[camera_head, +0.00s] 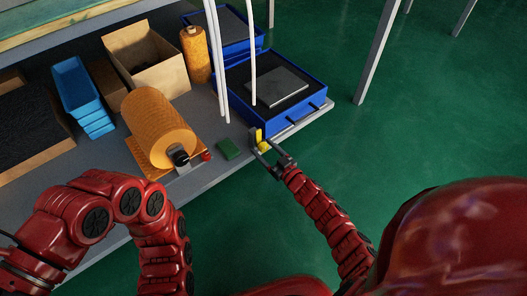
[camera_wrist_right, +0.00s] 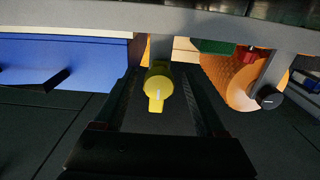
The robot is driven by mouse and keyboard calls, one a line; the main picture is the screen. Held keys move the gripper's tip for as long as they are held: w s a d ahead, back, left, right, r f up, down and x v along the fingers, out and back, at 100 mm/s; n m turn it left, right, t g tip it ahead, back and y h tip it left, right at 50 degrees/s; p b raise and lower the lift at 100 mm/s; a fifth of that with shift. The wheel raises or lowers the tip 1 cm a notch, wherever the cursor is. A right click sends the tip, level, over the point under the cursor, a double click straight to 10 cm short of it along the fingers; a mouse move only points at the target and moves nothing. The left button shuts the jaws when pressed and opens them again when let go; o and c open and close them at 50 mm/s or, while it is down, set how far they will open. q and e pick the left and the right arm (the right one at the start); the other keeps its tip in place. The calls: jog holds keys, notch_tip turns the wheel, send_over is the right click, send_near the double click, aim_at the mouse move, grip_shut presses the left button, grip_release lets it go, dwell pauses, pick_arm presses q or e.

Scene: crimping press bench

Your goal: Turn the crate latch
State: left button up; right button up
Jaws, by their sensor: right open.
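The yellow latch (camera_head: 260,139) sits at the front edge of the bench, near the left front corner of the blue crate (camera_head: 293,121). In the right wrist view the yellow latch (camera_wrist_right: 158,84) has a round knob with a short tab pointing down the picture. My right gripper (camera_head: 267,153) is at the latch. Its two dark fingers (camera_wrist_right: 160,100) stand apart, one on each side of the knob, with visible gaps. The blue crate (camera_wrist_right: 55,62) fills the left of that view. My left arm shows at lower left, but its gripper is out of view.
An orange ribbed roll (camera_head: 152,122) with a dark knob (camera_head: 180,157) and a green block (camera_head: 229,149) lie left of the latch. White vertical posts (camera_head: 217,65) stand in front of the crate. Cardboard boxes (camera_head: 150,60) and blue bins (camera_head: 80,92) are farther left. Green floor lies right.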

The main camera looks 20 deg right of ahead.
jog(key=shift+w, duration=0.3)
grip_shut()
jog(key=shift+a, duration=0.1)
